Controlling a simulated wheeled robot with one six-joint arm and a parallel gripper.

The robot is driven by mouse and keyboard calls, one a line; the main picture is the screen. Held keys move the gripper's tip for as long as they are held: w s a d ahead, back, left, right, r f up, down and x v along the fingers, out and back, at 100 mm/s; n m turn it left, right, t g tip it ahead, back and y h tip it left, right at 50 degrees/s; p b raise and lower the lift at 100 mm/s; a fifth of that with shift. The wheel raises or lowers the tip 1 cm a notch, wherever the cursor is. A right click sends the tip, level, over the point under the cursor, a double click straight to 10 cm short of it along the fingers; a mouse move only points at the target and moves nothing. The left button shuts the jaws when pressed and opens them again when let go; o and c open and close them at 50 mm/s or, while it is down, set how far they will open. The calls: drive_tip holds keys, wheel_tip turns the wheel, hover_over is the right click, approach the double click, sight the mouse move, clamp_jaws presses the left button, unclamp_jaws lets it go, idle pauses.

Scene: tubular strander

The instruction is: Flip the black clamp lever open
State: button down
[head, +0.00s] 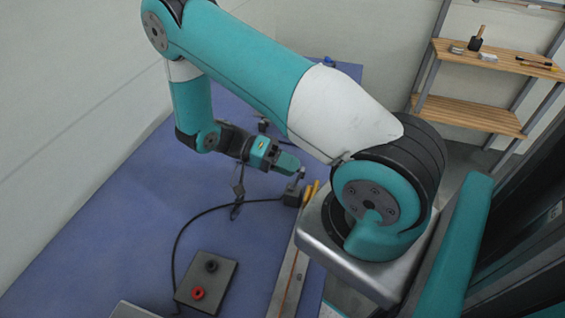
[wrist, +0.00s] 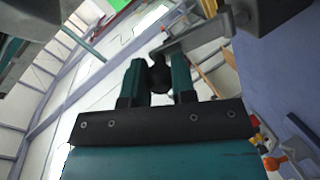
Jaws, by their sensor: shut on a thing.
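The clamp lever shows in the wrist view as a grey metal arm (wrist: 200,37) with a dark rounded knob (wrist: 160,77) at its end. My gripper (wrist: 158,66) has its two teal fingers on either side of the knob, shut on it. In the head view my gripper (head: 290,165) reaches down to the clamp, whose small dark block (head: 292,199) sits at the edge of the blue surface. The knob is hidden there by the fingers, and the lever's exact angle is hard to tell.
A grey control box (head: 220,280) with a black and a red knob lies on the blue surface (head: 140,215). A black cable (head: 185,228) curves across it near my gripper. Yellow parts (head: 310,192) stand beside the clamp. A wooden shelf (head: 490,65) is at the back right.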

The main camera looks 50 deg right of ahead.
drive_tip(key=shift+w, duration=0.15)
idle(0.4)
drive_tip(key=c, duration=0.9)
unclamp_jaws()
drive_tip(key=shift+a, duration=0.1)
drive_tip(key=shift+c, duration=0.2)
drive_tip(key=shift+w, duration=0.15)
drive_tip(key=p+v, duration=0.5)
drive_tip(key=v, duration=0.2)
drive_tip(key=shift+w+a+f, duration=0.1)
drive_tip(key=shift+w, duration=0.05)
